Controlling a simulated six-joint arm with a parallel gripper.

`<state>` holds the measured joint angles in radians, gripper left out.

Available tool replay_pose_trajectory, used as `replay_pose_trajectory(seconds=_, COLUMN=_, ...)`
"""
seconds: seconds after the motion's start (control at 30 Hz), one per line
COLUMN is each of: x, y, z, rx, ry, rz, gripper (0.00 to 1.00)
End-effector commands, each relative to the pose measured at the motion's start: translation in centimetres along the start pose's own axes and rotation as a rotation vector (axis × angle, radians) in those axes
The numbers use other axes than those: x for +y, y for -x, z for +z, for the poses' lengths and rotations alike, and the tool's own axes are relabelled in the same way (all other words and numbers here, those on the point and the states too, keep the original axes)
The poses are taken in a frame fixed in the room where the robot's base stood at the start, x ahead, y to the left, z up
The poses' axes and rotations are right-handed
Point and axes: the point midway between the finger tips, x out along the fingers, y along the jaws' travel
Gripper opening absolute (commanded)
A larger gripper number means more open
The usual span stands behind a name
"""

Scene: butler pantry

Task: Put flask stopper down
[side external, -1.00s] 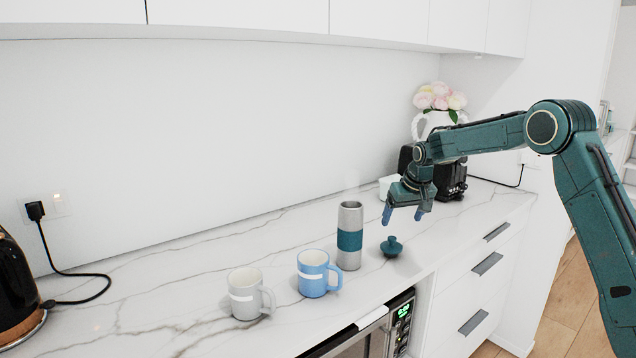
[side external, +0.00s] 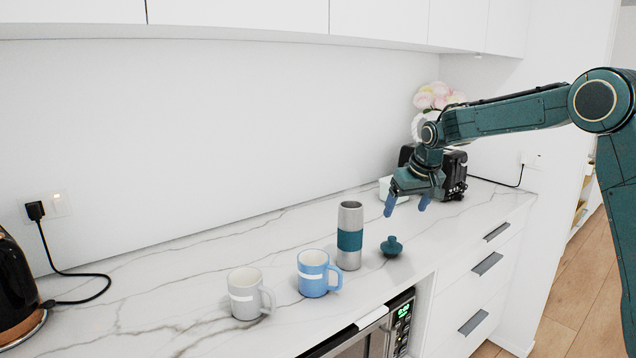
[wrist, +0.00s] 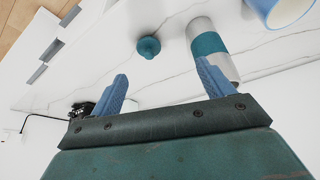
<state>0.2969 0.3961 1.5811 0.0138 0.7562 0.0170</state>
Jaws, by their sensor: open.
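The teal flask stopper (side external: 391,246) rests on the white marble counter, just right of the flask. It also shows in the wrist view (wrist: 148,46), beyond the fingertips. The flask (side external: 349,236) stands upright, grey with a teal band; it also shows in the wrist view (wrist: 209,46). My gripper (side external: 406,205) is open and empty, above the counter and apart from the stopper. Its blue fingers are spread wide in the wrist view (wrist: 162,86).
A blue mug (side external: 313,274) and a light grey mug (side external: 246,294) stand left of the flask. A black toaster (side external: 452,175), a pale cup (side external: 385,189) and flowers (side external: 437,97) are behind my gripper. A kettle (side external: 14,285) is far left. The counter's front edge is close.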

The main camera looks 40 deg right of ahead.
Motion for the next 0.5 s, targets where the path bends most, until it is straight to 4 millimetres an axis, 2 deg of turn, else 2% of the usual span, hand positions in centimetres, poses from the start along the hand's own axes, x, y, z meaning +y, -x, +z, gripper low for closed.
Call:
replay_pose_trajectory(seconds=0.03, x=-0.6, y=1.6, z=0.8, rx=0.006, ry=0.012, rz=-0.006, gripper=0.80)
replay_pose_trajectory(seconds=0.2, x=-2.3, y=6.0, z=4.0, rx=0.017, ry=0.049, rz=-0.022, gripper=0.80)
replay_pose_trajectory(seconds=0.5, x=-4.4, y=12.4, z=10.7, rx=0.036, ry=0.115, rz=-0.053, gripper=0.80)
